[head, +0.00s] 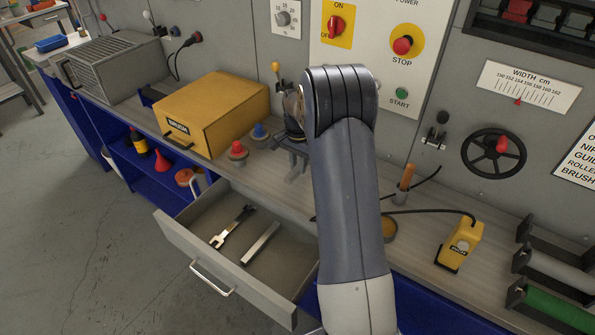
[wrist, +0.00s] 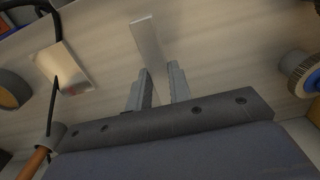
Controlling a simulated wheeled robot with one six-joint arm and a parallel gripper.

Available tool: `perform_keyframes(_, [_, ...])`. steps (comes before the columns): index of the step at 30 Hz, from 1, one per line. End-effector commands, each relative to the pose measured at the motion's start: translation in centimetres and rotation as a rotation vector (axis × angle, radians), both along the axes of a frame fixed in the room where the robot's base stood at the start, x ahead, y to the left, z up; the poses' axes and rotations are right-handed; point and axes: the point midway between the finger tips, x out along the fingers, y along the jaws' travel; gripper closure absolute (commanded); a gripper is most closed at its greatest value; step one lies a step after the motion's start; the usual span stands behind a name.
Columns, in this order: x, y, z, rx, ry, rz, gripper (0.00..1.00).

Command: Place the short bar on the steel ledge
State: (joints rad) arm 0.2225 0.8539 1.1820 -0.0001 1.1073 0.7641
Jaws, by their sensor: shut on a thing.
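My gripper (head: 293,163) is over the workbench, just right of the blue-topped spool, partly hidden by my arm in the head view. In the wrist view its two fingers (wrist: 157,88) are shut on a short flat pale metal bar (wrist: 148,40). The bar sticks out beyond the fingertips, with the bench top behind it; I cannot tell whether it touches. A small shiny flat plate (wrist: 65,67) shows left of the bar in the wrist view, with a dark cable across it. I cannot tell whether it is the steel ledge.
An open drawer (head: 181,238) holds a wrench (head: 232,227) and another bar (head: 260,243). A yellow box (head: 211,112) and the blue-topped spool (head: 260,132) stand left of my gripper. An orange-handled tool (head: 405,181) and a yellow device (head: 459,245) are to the right.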

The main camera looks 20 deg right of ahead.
Motion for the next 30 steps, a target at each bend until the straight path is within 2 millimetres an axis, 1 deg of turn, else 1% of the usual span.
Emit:
perform_keyframes(4, [0.0, 0.0, -1.1, 0.000, 0.000, 0.001, 1.00])
perform_keyframes(10, [0.0, 0.0, -3.7, 0.000, 0.000, 0.001, 1.00])
perform_keyframes(17, [0.1, 0.0, -3.9, -0.001, -0.003, 0.001, 1.00])
perform_keyframes(21, [0.0, 0.0, -4.4, -0.001, -0.003, 0.001, 1.00])
perform_keyframes(22, [0.0, 0.0, -4.3, -0.001, -0.003, 0.001, 0.78])
perform_keyframes(29, [0.0, 0.0, -4.2, 0.000, -0.001, 0.001, 0.59])
perform_keyframes(30, [0.0, 0.0, -4.2, 0.000, -0.001, 0.001, 0.59])
